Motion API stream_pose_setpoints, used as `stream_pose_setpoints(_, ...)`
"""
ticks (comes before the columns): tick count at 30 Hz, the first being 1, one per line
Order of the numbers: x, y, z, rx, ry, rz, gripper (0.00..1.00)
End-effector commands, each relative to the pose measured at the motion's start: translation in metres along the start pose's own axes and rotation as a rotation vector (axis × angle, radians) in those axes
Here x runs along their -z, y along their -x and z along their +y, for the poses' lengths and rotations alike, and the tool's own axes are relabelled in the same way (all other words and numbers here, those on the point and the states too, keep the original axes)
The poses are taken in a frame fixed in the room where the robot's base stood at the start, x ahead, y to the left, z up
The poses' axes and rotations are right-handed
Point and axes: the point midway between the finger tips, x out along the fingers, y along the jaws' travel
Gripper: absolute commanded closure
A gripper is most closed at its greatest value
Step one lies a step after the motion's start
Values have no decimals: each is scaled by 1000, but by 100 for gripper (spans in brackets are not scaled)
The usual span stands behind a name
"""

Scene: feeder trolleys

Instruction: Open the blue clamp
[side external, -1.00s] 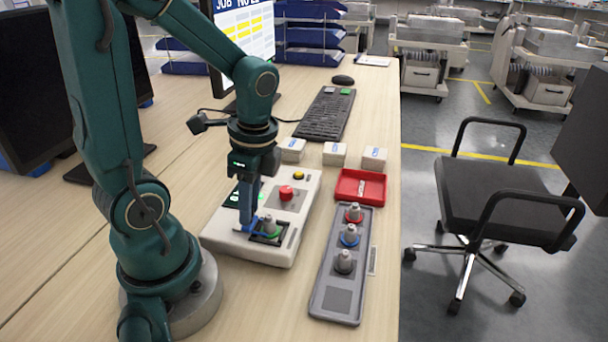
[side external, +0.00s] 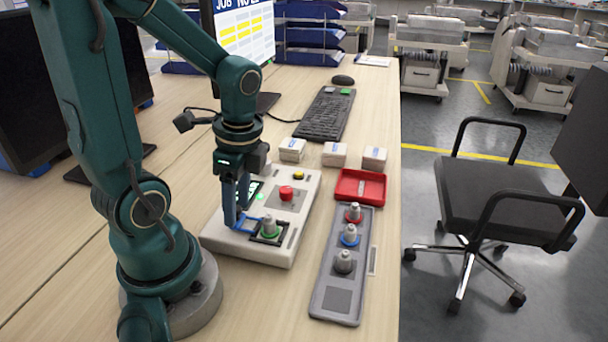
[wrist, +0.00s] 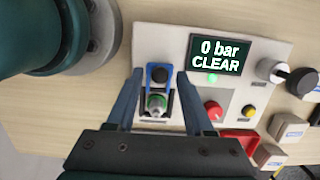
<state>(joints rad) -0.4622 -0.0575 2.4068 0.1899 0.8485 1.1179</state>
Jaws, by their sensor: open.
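The blue clamp (side external: 243,223) is on the near left part of the white control box (side external: 285,245). My gripper (side external: 234,220) points down at the clamp. In the wrist view its two fingers (wrist: 160,74) are apart, one on each side of the clamp. Contact with the clamp cannot be told.
The box display (wrist: 220,55) reads "0 bar CLEAR" above a lit green lamp (wrist: 212,78). A red button (side external: 286,193) stands on the box. To the right are a grey tray (side external: 337,300) with several ringed fittings and a red bin (side external: 347,198). Small boxes (side external: 334,154) stand behind.

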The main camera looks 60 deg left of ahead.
Motion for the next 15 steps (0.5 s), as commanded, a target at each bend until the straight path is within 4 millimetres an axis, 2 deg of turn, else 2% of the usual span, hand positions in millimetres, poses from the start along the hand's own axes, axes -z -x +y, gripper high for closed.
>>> stream_pose_setpoints(8, 0, 2, 0, 0, 0, 0, 48)
stream_pose_setpoints(15, 3, 23, -1, 6, -1, 1, 48)
